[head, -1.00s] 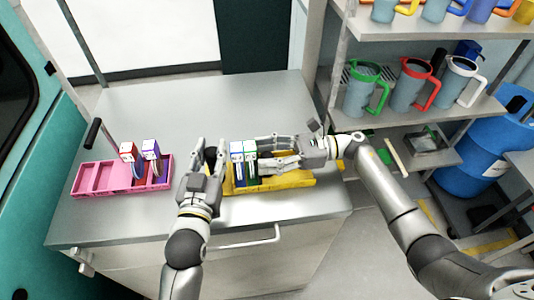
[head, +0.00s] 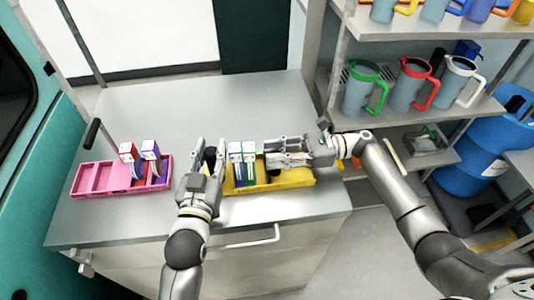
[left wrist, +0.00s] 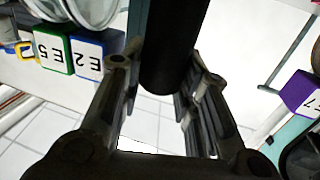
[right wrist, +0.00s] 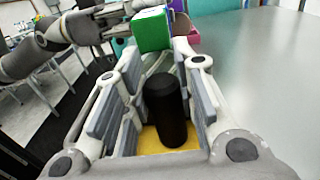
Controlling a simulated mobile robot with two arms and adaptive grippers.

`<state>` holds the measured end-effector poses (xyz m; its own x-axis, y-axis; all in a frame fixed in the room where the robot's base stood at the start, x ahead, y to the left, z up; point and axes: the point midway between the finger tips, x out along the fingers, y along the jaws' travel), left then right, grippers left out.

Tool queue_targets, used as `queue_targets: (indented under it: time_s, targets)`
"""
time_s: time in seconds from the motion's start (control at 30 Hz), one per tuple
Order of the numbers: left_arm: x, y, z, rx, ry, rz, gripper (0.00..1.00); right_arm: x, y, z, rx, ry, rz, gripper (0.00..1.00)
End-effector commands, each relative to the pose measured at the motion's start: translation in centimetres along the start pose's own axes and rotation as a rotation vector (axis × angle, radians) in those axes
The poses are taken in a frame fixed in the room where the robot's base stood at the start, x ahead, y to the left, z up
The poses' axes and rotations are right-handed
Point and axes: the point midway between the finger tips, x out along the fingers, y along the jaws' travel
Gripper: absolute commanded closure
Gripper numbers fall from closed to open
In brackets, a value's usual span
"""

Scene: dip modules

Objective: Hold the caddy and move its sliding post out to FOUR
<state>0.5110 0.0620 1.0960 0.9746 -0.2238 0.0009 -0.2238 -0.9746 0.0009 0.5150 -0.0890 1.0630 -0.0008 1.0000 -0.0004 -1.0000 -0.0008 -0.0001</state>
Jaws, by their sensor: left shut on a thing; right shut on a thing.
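The yellow caddy (head: 300,184) lies on the steel worktop. Blue-topped (head: 236,148) and green-topped (head: 249,148) modules stand side by side in its left part. My left gripper (head: 209,150) is shut on a black upright handle at the caddy's left end; the handle (left wrist: 175,45) fills the jaws in the left wrist view. My right gripper (head: 280,155) is shut on the black sliding post (right wrist: 165,110), which stands over the yellow floor, right of the green module and apart from it. The caddy's position marks are too small or hidden to read.
A pink caddy (head: 95,178) with red-topped (head: 127,151) and purple-topped (head: 150,149) modules stands to the left. The worktop (head: 200,100) behind is clear. Shelves with mugs (head: 362,90) stand close on the right, beside my right arm.

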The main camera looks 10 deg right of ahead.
Motion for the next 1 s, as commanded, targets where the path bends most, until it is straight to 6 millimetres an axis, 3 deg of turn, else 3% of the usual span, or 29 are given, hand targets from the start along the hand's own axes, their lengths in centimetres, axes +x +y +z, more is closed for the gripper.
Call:
queue_targets:
  time_s: [0.13,0.4,0.43,0.6,1.0]
  targets:
    - [0.0,-0.1,0.3,0.001,-0.006,-0.003,1.0,-2.5,-0.1,0.0,0.0,0.003,-0.002,1.0]
    - [0.0,-0.1,0.3,0.002,-0.007,-0.002,1.0,-2.7,0.0,0.0,-0.001,0.0,-0.002,1.0]
    - [0.0,-0.1,0.3,0.002,-0.007,-0.002,1.0,-2.7,0.0,0.0,-0.001,0.0,-0.002,0.72]
    - [0.0,-0.1,0.3,0.002,-0.006,-0.002,1.0,-2.7,0.0,0.0,-0.001,0.0,-0.002,0.51]
    - [0.0,-0.1,0.3,0.002,-0.006,-0.002,1.0,-3.4,-0.1,-0.1,0.0,0.002,-0.002,0.51]
